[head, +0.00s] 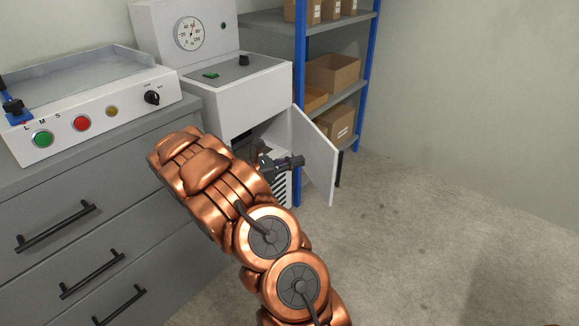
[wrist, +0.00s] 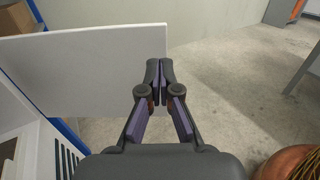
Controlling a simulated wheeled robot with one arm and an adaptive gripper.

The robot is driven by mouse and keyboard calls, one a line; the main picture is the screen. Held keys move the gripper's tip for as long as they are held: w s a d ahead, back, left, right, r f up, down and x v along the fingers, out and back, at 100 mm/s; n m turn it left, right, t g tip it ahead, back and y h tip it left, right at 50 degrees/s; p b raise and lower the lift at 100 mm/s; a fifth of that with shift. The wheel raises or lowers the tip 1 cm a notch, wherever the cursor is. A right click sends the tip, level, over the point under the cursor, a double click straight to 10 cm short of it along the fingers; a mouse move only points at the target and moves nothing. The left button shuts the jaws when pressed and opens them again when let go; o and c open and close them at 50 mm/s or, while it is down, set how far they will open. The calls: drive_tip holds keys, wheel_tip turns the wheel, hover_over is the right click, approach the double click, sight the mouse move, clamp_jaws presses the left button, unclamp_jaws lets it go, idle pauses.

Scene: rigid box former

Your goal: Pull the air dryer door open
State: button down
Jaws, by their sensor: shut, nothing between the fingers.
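The air dryer (head: 213,75) is a white cabinet with a round dial, standing to the right of the drawer unit. Its white door (head: 314,156) stands open, swung out to the right, with a dark opening beside it. In the wrist view the door (wrist: 75,65) is a pale panel across the upper left. My gripper (wrist: 159,65) is shut and empty, its fingertips in front of the right edge of the door; I cannot tell whether they touch it. In the head view my gripper (head: 290,162) is near the open door, partly hidden by my arm.
A blue-framed shelf (head: 369,65) with cardboard boxes (head: 333,74) stands behind the door. A grey drawer unit (head: 90,235) with black handles and a button panel (head: 95,115) is at the left. The concrete floor (head: 440,240) to the right is clear.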

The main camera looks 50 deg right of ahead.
sight(333, 153)
drive_tip(key=b+x, duration=0.2)
drive_tip(key=x, duration=0.6)
drive_tip(key=shift+s+b, duration=0.1)
drive_tip(key=shift+b, duration=0.2)
drive_tip(key=shift+s+d, duration=0.25)
drive_tip(key=shift+d, duration=0.35)
drive_tip(key=shift+d, duration=0.1)
